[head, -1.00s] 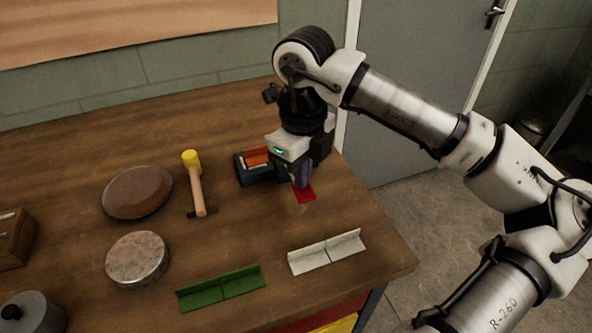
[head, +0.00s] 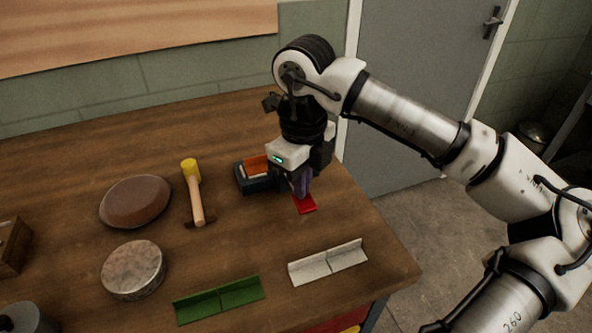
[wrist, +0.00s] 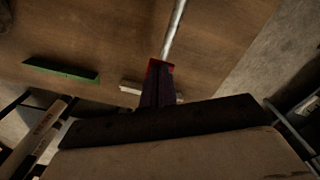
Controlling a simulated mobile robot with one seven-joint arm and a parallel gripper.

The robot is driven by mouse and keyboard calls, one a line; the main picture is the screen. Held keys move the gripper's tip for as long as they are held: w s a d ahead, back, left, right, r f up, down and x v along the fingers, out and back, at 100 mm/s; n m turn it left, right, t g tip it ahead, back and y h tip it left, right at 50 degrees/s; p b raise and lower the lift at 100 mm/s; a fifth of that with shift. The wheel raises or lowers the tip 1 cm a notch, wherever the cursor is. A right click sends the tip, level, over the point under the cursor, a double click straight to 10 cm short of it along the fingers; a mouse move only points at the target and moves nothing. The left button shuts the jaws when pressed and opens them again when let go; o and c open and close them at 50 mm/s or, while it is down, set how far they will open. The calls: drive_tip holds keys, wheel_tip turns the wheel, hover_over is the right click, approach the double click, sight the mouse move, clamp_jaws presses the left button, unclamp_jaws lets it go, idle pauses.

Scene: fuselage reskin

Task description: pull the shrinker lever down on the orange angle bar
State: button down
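The shrinker (head: 243,184) is a dark, low tool on the bench, left of my gripper. The orange angle bar (head: 256,164) sits in it, partly hidden behind my gripper. The lever's red grip (head: 306,206) shows just beyond my fingertips; its metal rod (wrist: 175,30) runs away in the wrist view. My gripper (head: 304,188) points down over the red grip. In the wrist view its purple fingers (wrist: 158,88) are together, with red showing around their tips. They look in contact with the grip, but I see no part of it clamped between them.
A white angle bar (head: 328,263) and a green angle bar (head: 219,301) lie near the bench's front edge. A yellow-headed mallet (head: 195,195), a brown round pad (head: 135,201) and a grey round block (head: 134,270) are to the left. The bench edge is close on the right.

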wheel_tip(320, 180, up, 9)
drive_tip(key=p, duration=0.5)
idle(0.3)
idle(0.7)
